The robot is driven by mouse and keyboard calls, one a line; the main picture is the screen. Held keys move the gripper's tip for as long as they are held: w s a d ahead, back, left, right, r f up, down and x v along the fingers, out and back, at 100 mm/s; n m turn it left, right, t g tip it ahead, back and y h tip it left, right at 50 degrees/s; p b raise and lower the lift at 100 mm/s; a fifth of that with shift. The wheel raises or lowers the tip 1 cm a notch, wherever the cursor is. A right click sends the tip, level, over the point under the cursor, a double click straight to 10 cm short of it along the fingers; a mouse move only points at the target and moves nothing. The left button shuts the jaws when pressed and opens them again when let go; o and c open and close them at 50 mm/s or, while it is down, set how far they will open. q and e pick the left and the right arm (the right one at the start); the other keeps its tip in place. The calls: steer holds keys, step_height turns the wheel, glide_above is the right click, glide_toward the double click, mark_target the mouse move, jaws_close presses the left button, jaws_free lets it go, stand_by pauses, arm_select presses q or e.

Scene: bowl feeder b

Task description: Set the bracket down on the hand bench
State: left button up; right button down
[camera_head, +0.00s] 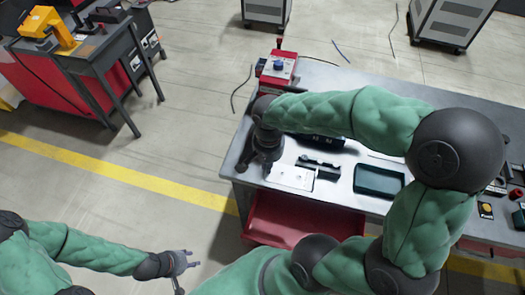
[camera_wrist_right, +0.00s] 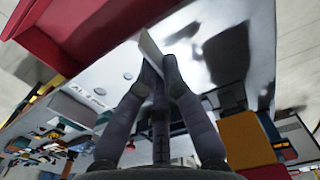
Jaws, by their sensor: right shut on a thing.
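The hand bench (camera_head: 320,78) is a grey-topped table on the right of the head view. My right gripper (camera_head: 258,167) is over its left end, near the front left corner. In the right wrist view, the fingers of my right gripper (camera_wrist_right: 160,66) are shut on a thin pale plate, the bracket (camera_wrist_right: 151,48). The bracket stands tilted between the fingertips, close to the bright bench top. I cannot tell whether it touches the bench. In the head view the bracket is not clear behind the gripper. My left gripper (camera_head: 184,262) is open and empty, away from the bench.
On the bench are a white plate (camera_head: 291,178), a black fixture (camera_head: 319,167), a dark green tray (camera_head: 378,181) and a red device (camera_head: 278,70) at the back left. A red drawer (camera_head: 300,219) stands open below the front edge. Another red bench (camera_head: 48,85) stands far left.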

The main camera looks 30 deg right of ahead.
steer(key=shift+w+f, duration=0.1)
steer(key=shift+w, duration=0.2)
steer(key=w+f+b, duration=0.1)
steer(key=w+f, duration=0.2)
steer(key=w, duration=0.1)
steer(key=w+d+f+b, duration=0.1)
steer(key=w+f, duration=0.1)
steer(key=w, duration=0.2)
steer(key=w+d+f+b, duration=0.1)
steer(key=w+f+b, duration=0.1)
steer(key=w+f, duration=0.1)
steer(key=shift+w+d+f, duration=0.2)
steer(key=shift+w+f, duration=0.1)
steer(key=shift+w, duration=0.2)
steer(key=shift+w+f, duration=0.25)
steer(key=shift+f, duration=0.05)
steer(key=shift+w+d+f+b, duration=0.15)
steer(key=shift+f+b, duration=0.2)
steer(key=shift+f, duration=0.55)
steer(key=shift+w+a+f+b, duration=0.1)
steer(key=shift+f+b, duration=0.2)
steer(key=shift+f, duration=0.55)
steer(key=shift+f, duration=0.2)
steer(key=c, duration=1.4)
jaws_free()
